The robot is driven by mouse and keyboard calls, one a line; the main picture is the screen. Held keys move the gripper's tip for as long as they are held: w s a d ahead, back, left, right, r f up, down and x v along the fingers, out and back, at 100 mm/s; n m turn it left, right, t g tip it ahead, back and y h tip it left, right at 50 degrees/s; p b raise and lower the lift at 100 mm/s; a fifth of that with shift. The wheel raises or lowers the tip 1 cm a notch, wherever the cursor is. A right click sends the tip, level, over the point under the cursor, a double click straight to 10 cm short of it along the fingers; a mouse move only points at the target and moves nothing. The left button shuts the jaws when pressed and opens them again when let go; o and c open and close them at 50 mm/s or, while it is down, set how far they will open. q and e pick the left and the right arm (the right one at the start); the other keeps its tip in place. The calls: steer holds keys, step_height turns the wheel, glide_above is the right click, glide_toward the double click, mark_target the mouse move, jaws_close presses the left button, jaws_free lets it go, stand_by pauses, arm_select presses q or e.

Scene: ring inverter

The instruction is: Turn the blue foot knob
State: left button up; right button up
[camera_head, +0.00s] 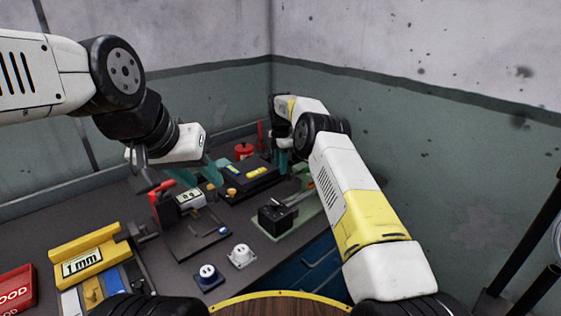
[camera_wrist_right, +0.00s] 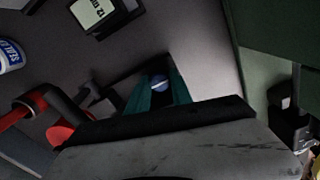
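The blue knob (camera_wrist_right: 159,83) shows in the right wrist view as a small round piece with a pale mark across it. It sits between the teal fingertips of my right gripper (camera_wrist_right: 160,90) and about fills the gap. I cannot tell whether the fingers touch it. In the head view my right gripper (camera_head: 283,160) points down at the back of the bench, and the knob is hidden there. My left gripper (camera_head: 198,174) is open and empty, its teal fingers apart above the bench near a red-handled device (camera_head: 190,200).
A black box with yellow parts (camera_head: 250,178) and a red can (camera_head: 243,151) stand at the back. A yellow "1 mm" holder (camera_head: 85,262) is at left. Walls close off the back and right.

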jaws_close()
steer(key=shift+m, duration=0.7)
steer(key=o, duration=0.6)
jaws_free()
steer(key=shift+r, duration=3.9)
